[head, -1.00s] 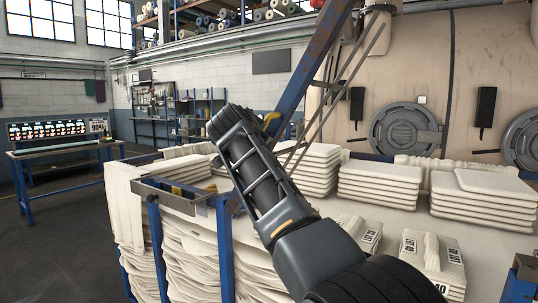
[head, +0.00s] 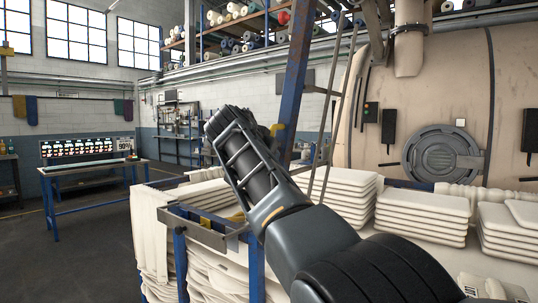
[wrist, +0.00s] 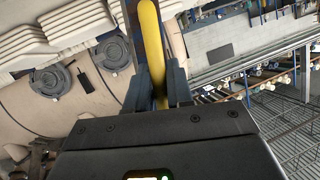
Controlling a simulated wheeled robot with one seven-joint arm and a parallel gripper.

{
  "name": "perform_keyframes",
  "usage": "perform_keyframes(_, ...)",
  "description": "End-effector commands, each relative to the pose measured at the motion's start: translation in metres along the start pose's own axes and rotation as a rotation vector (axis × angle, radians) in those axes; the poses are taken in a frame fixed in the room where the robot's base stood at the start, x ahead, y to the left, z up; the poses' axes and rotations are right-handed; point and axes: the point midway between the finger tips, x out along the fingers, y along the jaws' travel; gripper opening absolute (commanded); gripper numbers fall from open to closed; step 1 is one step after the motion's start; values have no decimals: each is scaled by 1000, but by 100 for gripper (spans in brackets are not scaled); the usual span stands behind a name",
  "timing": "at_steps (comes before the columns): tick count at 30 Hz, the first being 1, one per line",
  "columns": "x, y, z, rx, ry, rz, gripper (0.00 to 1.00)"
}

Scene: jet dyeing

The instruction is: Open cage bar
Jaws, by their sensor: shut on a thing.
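The cage bar (head: 297,70) is a long, worn blue bar that stands nearly upright and runs past the top edge of the head view. Its yellow handle (head: 278,130) shows beside my gripper (head: 274,136). In the wrist view the yellow handle (wrist: 151,45) lies between the two fingers of my gripper (wrist: 158,85), which is shut on it. The blue bar shows behind the handle there. My arm hides the bar's lower part in the head view.
A blue-framed cage (head: 178,262) full of stacked cream fabric stands in front of me. Behind it is a large beige vessel with a round hatch (head: 443,155). A blue table with a lit panel (head: 86,150) is at left. The floor at left is clear.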

Motion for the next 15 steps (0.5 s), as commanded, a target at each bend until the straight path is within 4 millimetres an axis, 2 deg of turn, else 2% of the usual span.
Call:
perform_keyframes(5,0,0,2,0,-2,-1,0)
perform_keyframes(6,0,0,2,0,-2,-1,24)
perform_keyframes(12,0,0,1,1,-2,0,42)
perform_keyframes(15,0,0,1,1,-1,0,42)
